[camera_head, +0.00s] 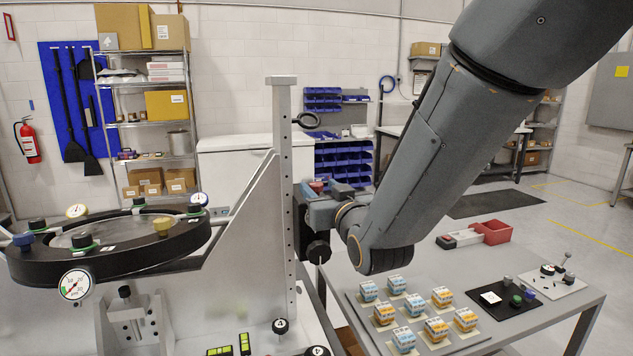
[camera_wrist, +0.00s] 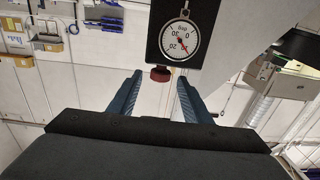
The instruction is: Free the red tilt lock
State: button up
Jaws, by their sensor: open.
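The red tilt lock (camera_wrist: 160,74) is a small red knob at the edge of a black plate with a dial gauge (camera_wrist: 180,40), which appears upside down in the wrist view. In the head view, a small red patch (camera_head: 317,186) beside the metal upright appears to be the same knob, mostly hidden by my gripper. My gripper (camera_wrist: 160,82) is open, with one blue-grey finger on each side of the knob in the picture. I see no contact; whether the knob is fully between the fingertips in depth cannot be told. My gripper (camera_head: 320,201) also shows in the head view.
The upright (camera_head: 281,190) and its angled plate (camera_head: 235,240) stand close left of my gripper. A black ring with a round mirror (camera_head: 110,242) is further left. A black knob (camera_head: 318,252) sits below my gripper. A grey table (camera_head: 560,310) with several small boxes lies right.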

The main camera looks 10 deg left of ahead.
jog(key=shift+p+x, duration=0.4)
jog(key=shift+x, duration=1.1)
jog(key=c, duration=1.1)
